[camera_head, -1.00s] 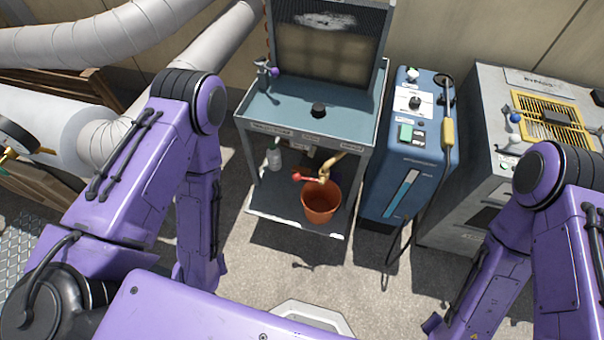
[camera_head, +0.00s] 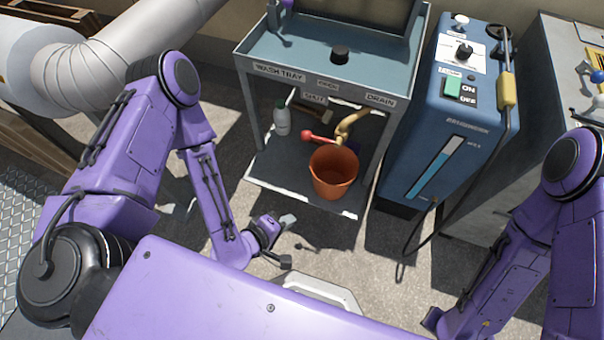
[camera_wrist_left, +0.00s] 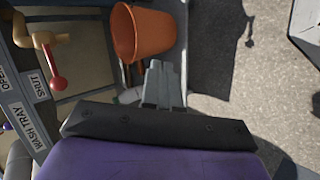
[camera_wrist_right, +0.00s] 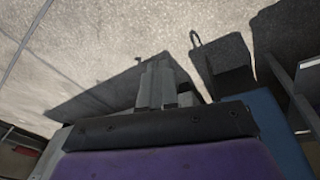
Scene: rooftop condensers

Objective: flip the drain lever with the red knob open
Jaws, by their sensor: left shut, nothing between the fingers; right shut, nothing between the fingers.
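The drain lever's red knob (camera_head: 306,135) sits at the left end of its short red arm, beside a brass drain pipe (camera_head: 346,127) under the wash tray. The arm points left, roughly sideways. In the left wrist view the red knob (camera_wrist_left: 57,84) is close to the SHUT label (camera_wrist_left: 38,86). My left gripper (camera_head: 288,221) is shut and empty, low in front of the stand, below and to the left of the bucket, apart from the lever. Its fingers show in the left wrist view (camera_wrist_left: 162,84). My right gripper (camera_wrist_right: 157,84) is shut and empty over the ground.
An orange bucket (camera_head: 334,172) stands on the lower shelf (camera_head: 262,170) under the drain. A white bottle (camera_head: 282,118) stands at left on that shelf. A blue machine (camera_head: 440,130) with a hanging hose is to the right.

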